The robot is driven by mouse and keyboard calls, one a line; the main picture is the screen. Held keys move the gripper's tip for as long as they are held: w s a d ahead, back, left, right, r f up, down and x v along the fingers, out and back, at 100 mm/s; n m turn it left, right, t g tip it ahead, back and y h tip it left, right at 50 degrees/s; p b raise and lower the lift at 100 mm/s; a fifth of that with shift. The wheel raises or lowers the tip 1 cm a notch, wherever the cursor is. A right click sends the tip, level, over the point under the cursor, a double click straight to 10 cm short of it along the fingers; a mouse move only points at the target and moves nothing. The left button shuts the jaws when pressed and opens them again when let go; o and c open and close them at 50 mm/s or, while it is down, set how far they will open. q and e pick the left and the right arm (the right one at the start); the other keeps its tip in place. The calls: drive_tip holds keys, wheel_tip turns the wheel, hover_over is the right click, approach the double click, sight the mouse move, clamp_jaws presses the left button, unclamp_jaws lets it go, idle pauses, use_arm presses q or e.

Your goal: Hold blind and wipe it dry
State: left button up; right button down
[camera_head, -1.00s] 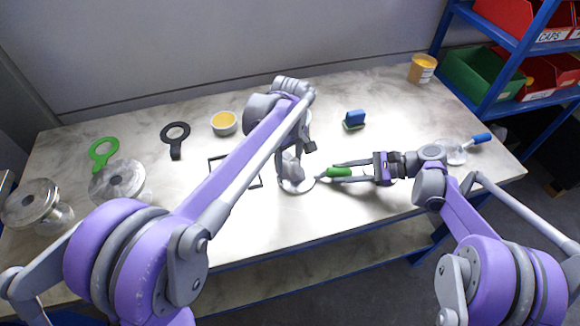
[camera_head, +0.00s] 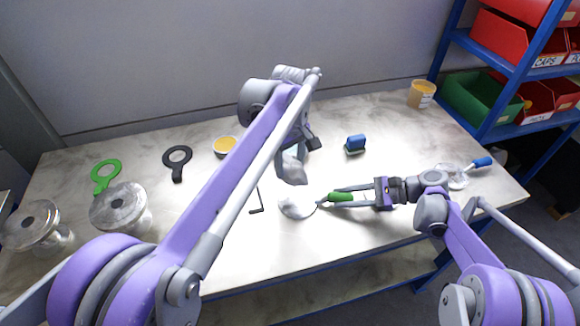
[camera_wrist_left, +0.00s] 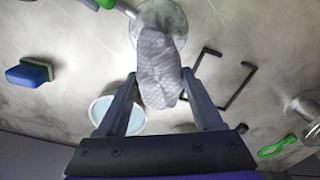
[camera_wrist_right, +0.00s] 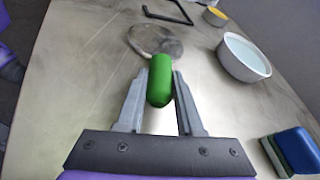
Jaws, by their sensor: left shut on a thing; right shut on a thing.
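The blind is a clear round disc (camera_head: 297,206) with a green handle (camera_head: 340,197). My right gripper (camera_head: 328,198) is shut on the green handle, and the disc lies flat at or close above the table. In the right wrist view the handle (camera_wrist_right: 160,82) sits between the fingers, with the disc (camera_wrist_right: 153,38) beyond it. My left gripper (camera_wrist_left: 160,78) is shut on a crumpled grey cloth (camera_wrist_left: 158,58). The cloth (camera_head: 291,168) hangs above the disc, apparently apart from it. It hides part of the disc (camera_wrist_left: 182,45) in the left wrist view.
A white bowl (camera_wrist_right: 232,62) stands near the disc, hidden in the head view. A blue sponge block (camera_head: 355,141), yellow-filled cup (camera_head: 224,148), black ring tool (camera_head: 177,160) and green ring tool (camera_head: 105,175) lie behind. Flanged vessels (camera_head: 120,207) stand left; a blue-handled disc (camera_head: 452,180) lies right.

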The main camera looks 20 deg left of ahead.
idle(0.3)
drive_tip(key=shift+c, duration=2.3)
unclamp_jaws()
drive_tip(key=shift+d, duration=0.15)
drive_tip(key=v, duration=1.1)
drive_tip(key=shift+w+d+r, duration=0.1)
drive_tip(key=shift+d, duration=0.25)
